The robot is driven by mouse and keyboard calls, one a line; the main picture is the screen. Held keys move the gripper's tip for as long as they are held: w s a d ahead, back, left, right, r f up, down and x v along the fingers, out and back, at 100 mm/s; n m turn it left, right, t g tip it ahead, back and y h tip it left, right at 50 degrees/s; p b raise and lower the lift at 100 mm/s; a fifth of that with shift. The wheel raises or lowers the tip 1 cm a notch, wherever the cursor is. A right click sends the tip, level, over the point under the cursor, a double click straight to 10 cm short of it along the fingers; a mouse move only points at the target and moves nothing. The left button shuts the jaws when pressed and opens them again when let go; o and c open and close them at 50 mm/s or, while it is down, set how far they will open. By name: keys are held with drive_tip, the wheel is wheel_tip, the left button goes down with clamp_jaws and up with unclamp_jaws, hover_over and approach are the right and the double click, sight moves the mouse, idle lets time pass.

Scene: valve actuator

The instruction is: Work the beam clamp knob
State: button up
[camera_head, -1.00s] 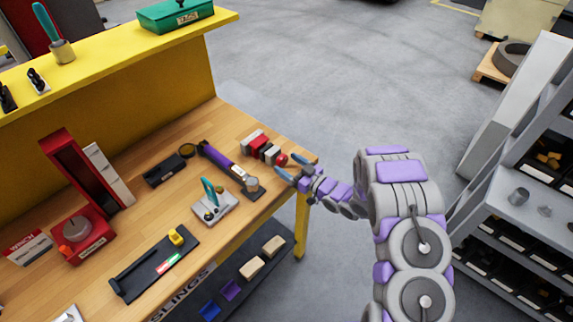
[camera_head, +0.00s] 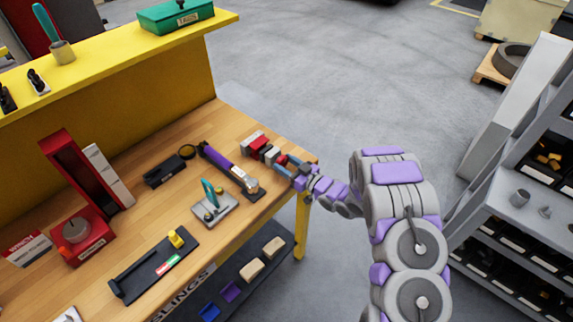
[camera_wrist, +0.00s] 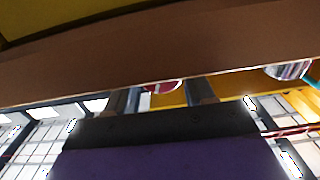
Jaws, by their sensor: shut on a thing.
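The beam clamp (camera_head: 258,146), a red and grey block-like device, lies near the far right corner of the wooden bench. Its red knob is at its right end and is mostly hidden by my gripper in the head view. My gripper (camera_head: 285,164) reaches in from the right, its fingers shut around the knob. In the wrist view, part of the red knob (camera_wrist: 166,86) shows between the two dark fingers of my gripper (camera_wrist: 165,96). The turn angle of the knob cannot be told.
A purple-handled tool (camera_head: 222,161) lies left of the clamp. The bench's right edge runs under my gripper. Grey shelving (camera_head: 515,190) stands at far right.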

drive_tip(key=shift+c, duration=0.4)
drive_tip(key=p, duration=0.1)
drive_tip(key=m+p, duration=0.1)
drive_tip(key=p, duration=0.1)
drive_tip(key=shift+r+m, duration=0.25)
drive_tip(key=shift+m, duration=0.05)
drive_tip(key=m+p, duration=0.3)
drive_tip(key=shift+w+f, duration=0.1)
drive_tip(key=shift+f, duration=0.15)
drive_tip(key=o, duration=1)
drive_tip(key=shift+d, duration=0.1)
drive_tip(key=shift+o, duration=0.2)
drive_tip(key=v, duration=1.7)
drive_tip(key=shift+p, duration=0.45)
drive_tip(key=shift+d+f, duration=0.15)
drive_tip(key=shift+c, duration=0.2)
